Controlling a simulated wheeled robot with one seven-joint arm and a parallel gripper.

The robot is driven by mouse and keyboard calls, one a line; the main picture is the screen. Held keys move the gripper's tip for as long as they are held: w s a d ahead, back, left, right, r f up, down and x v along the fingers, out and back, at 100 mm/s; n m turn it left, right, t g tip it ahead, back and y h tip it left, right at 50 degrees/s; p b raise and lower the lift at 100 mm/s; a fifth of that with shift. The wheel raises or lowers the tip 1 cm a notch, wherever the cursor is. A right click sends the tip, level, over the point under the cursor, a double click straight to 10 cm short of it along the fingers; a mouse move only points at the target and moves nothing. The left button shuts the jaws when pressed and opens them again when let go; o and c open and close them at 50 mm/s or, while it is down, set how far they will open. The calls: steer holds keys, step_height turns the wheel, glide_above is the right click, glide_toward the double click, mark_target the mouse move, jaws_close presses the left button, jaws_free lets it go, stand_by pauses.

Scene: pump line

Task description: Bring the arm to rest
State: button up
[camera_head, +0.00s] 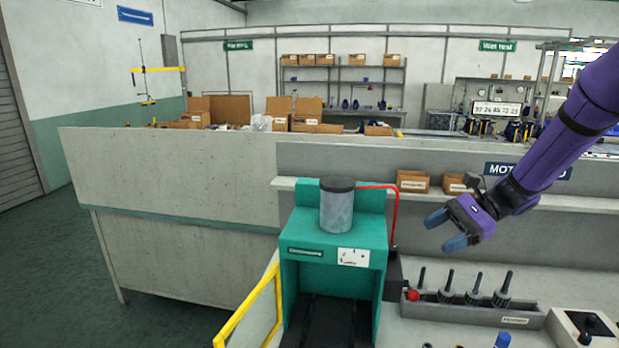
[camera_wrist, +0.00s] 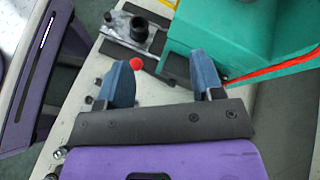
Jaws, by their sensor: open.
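My gripper (camera_head: 441,231) hangs at the end of my purple arm at the right in the head view. Its blue fingers are apart with nothing between them. It is above the workbench, to the right of the green machine and apart from it. In the wrist view my gripper (camera_wrist: 165,82) also shows open and empty, with the bench and the green machine's side beyond the fingers.
The green machine (camera_head: 333,256) carries a grey cylinder (camera_head: 337,207) and a red hose (camera_head: 396,215). A grey rack (camera_head: 470,312) with several dark tools stands below my gripper. Small cardboard boxes (camera_head: 412,181) sit on the shelf behind. A yellow rail (camera_head: 247,308) is at the front.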

steer(key=s+d+r+n+t+h, duration=0.1)
steer(key=s+r+n+t+h, duration=0.2)
steer(key=s, duration=1)
steer(key=s+d+r+n+t+h, duration=0.1)
steer(key=s+r+n+t+h, duration=0.2)
steer(key=s+r+n+h, duration=0.6)
steer(key=s+r, duration=0.2)
steer(key=s, duration=0.2)
steer(key=shift+s+n+t+h, duration=0.3)
steer(key=shift+s+n+t, duration=0.05)
steer(key=shift+n+t, duration=0.05)
